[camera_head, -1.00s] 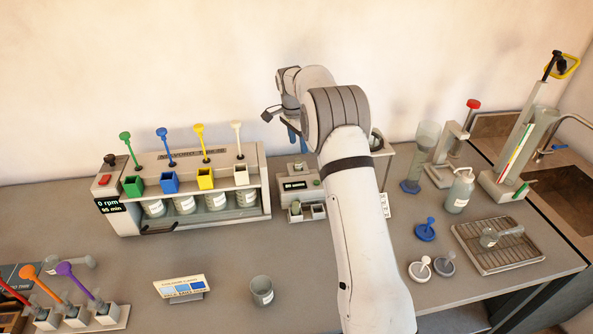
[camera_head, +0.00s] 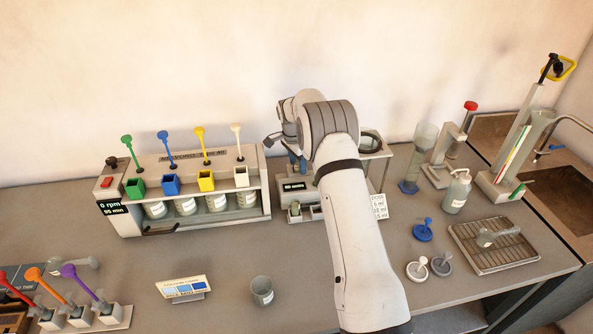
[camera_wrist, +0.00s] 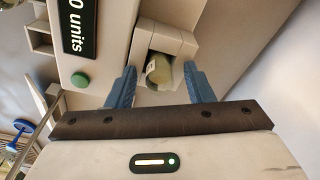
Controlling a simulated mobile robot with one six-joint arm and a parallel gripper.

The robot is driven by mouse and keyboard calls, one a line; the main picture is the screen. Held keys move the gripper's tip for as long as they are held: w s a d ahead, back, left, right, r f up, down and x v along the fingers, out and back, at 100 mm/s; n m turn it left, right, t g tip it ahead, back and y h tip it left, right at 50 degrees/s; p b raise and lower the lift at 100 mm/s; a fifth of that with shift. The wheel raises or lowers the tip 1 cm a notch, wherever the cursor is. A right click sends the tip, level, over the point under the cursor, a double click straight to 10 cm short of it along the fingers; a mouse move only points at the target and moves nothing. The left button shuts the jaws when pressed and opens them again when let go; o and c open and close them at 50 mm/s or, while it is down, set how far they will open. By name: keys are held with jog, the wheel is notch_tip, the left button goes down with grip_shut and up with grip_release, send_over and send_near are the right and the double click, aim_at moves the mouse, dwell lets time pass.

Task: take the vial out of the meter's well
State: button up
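The meter (camera_head: 289,196) is a pale box with a dark display on the bench, right of the stirrer rack. In the wrist view its display (camera_wrist: 78,28) reads "0 units", beside a green button (camera_wrist: 80,80). The vial (camera_wrist: 159,71), greenish with a pale label, shows in the opening of the meter's square white well (camera_wrist: 166,38). My gripper (camera_wrist: 160,70) has two blue fingers spread apart, one on each side of the vial, with visible gaps. I cannot tell how far it is above the vial. In the head view my arm partly hides the gripper and meter.
The stirrer rack (camera_head: 185,160) with several coloured paddles stands close on the left. A pale stand (camera_head: 372,143) is just right of the meter, partly behind my arm. A beaker (camera_head: 262,291) and a card stand (camera_head: 184,288) are in front. A draining tray (camera_head: 497,246) is at right.

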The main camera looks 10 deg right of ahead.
grip_shut()
jog(key=shift+r, duration=0.15)
